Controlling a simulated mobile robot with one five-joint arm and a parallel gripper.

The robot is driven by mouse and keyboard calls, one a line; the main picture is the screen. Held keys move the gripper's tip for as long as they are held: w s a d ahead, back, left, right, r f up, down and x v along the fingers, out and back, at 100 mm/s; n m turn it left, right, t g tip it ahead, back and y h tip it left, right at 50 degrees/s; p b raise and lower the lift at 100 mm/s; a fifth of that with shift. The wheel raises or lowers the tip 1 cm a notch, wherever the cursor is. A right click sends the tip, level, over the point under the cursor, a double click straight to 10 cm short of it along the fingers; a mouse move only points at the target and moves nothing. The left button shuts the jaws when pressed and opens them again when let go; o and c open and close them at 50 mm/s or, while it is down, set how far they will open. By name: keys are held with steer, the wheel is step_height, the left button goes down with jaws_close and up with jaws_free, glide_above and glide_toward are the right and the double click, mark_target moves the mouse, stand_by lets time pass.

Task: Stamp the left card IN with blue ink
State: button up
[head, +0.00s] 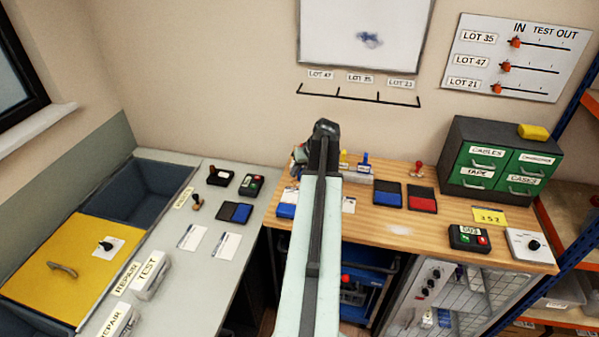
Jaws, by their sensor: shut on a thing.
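My arm reaches over the wooden bench (460,225). My gripper (298,160) is partly in view at its far end, left of the dark wrist. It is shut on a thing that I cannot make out. Below it are a white card (290,196) and a blue ink pad (286,211). Another white card (349,205) lies right of the arm, partly covered. A blue-handled stamp (364,161) and a yellow-handled stamp (343,157) stand in a rack behind the arm. An open blue pad (387,194) and a red pad (422,199) lie to the right.
A red-handled stamp (417,170) stands near the green drawer cabinet (452,150). The grey counter (205,270) at left holds two cards (192,237), a wooden-handled stamp (196,204) and another blue pad (236,212). The bench's front right holds a button box (468,238).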

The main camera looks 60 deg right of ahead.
steer(key=shift+w+d+f, duration=0.2)
steer(key=shift+w+f, duration=0.05)
steer(key=shift+w, duration=0.2)
steer(key=shift+a+f+b, duration=0.15)
steer(key=shift+f+b, duration=0.1)
steer(key=shift+b, duration=0.15)
steer(key=f+b, duration=0.5)
steer(key=shift+s+f, duration=0.25)
steer(key=shift+f+b, duration=0.55)
steer(key=shift+b, duration=0.2)
stand_by(1.1)
step_height(320, 180, up, 7)
steer(key=p, duration=0.7)
steer(key=shift+r, duration=0.1)
